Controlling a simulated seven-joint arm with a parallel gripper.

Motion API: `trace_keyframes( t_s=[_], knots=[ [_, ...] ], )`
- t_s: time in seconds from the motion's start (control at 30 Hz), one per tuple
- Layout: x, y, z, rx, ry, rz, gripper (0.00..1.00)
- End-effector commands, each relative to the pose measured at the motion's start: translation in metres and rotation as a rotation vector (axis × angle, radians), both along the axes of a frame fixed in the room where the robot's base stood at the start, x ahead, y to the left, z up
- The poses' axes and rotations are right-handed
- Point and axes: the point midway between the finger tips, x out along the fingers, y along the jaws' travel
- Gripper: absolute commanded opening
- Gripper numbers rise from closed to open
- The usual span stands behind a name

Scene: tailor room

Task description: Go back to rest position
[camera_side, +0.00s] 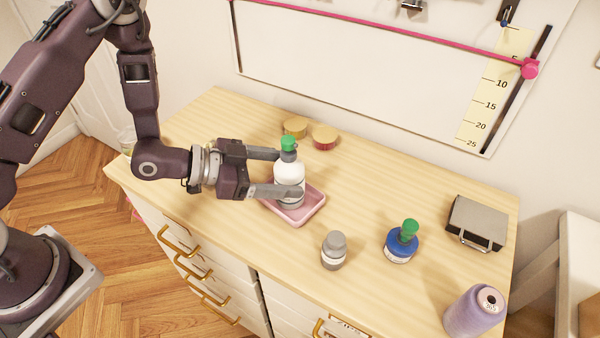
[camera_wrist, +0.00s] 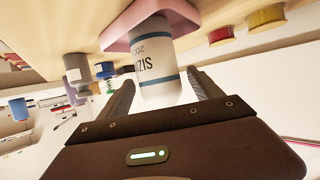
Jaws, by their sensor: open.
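My gripper (camera_side: 262,172) is open, with its two fingers on either side of a white bottle (camera_side: 289,172) with a green cap. The bottle stands upright in a pink tray (camera_side: 312,207) on the wooden cabinet top. In the wrist view, which is upside down, the bottle (camera_wrist: 157,68) sits between the spread finger ends (camera_wrist: 165,92), and the pink tray (camera_wrist: 117,44) shows at its base. Whether a finger touches the bottle cannot be told.
A grey bottle (camera_side: 334,251) and a blue bottle with a green top (camera_side: 401,243) stand right of the tray. A grey case (camera_side: 476,223) and a purple thread spool (camera_side: 474,311) are at the right.

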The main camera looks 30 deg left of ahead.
Motion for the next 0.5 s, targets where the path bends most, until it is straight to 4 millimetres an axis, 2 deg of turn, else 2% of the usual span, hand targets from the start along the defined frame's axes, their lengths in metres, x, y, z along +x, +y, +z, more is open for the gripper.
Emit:
trace_keyframes(
  t_s=[0.1, 0.2, 0.5],
  knots=[
    [-0.014, 0.014, 0.009, -0.001, 0.001, 0.003, 0.75],
    [-0.02, 0.02, 0.012, 0.0, -0.001, 0.001, 0.75],
    [-0.022, 0.021, 0.014, 0.002, -0.003, -0.002, 0.75]
  ],
)
